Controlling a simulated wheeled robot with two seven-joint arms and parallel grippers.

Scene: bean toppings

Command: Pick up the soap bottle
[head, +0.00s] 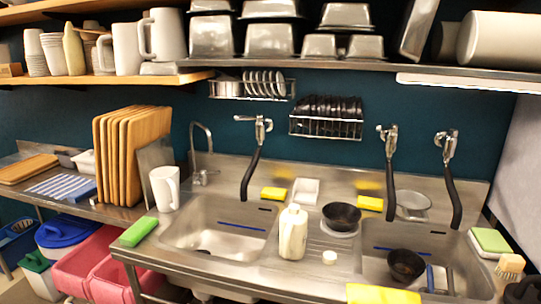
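The soap bottle is most likely the cream-white bottle (292,234) with a narrower top. It stands upright on the steel ledge between the two sink basins, left of a black bowl (341,216). A small white round piece (329,257) lies to its right, apart from it. Neither of my grippers can be made out in the head view.
A green sponge (138,231) and a yellow cloth (383,294) lie along the front edge. A white pitcher (164,187) stands left. Black spray hoses (250,175) hang behind.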

